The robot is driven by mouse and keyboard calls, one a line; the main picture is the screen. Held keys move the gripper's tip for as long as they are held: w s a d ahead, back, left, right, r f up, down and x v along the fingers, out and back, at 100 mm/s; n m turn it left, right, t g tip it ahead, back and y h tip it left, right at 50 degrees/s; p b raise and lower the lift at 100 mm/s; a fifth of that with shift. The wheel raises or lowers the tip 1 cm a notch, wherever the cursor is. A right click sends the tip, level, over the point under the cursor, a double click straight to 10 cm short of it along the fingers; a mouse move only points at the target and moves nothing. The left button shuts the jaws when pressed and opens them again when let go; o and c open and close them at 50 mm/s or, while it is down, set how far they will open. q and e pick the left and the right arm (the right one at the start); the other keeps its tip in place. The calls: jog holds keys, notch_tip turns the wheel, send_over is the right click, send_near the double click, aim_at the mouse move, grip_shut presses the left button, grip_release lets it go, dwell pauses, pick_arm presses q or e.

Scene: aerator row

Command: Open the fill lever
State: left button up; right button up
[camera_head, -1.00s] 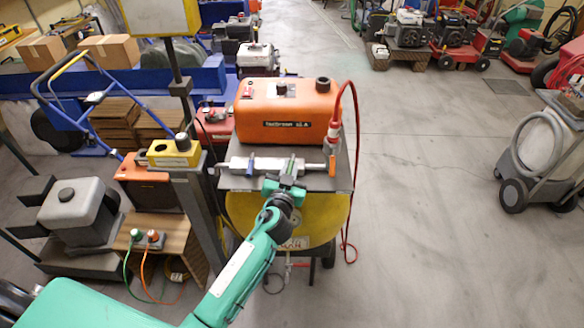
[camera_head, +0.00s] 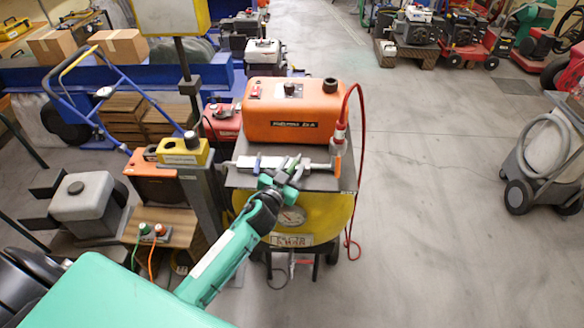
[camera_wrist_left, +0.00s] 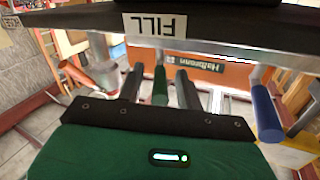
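My left gripper (camera_head: 287,170) is at the silver pipe (camera_head: 240,163) on the front of the machine. In the left wrist view, its two dark fingers (camera_wrist_left: 161,85) stand on either side of a green lever (camera_wrist_left: 160,86), with gaps showing, so it looks open around the lever. An upside-down "FILL" label (camera_wrist_left: 155,24) sits in line with the green lever. A blue lever (camera_wrist_left: 267,113) stands apart to the right in that view. An orange-tipped lever (camera_wrist_left: 75,73) is at the left. In the head view the gripper partly hides the green lever. My right gripper is not in view.
An orange tank (camera_head: 290,122) stands behind the pipe, above a yellow drum (camera_head: 315,215) with a gauge. A red hose (camera_head: 361,120) loops down on the right. A yellow box on a post (camera_head: 182,152) stands close on the left.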

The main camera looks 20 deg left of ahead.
pick_arm(q)
jog(key=shift+s+f, duration=0.1)
jog(key=shift+s, duration=0.35)
jog(key=s+b, duration=0.3)
jog(key=s, duration=1)
jog(key=shift+a, duration=0.35)
jog(key=shift+c, duration=0.5)
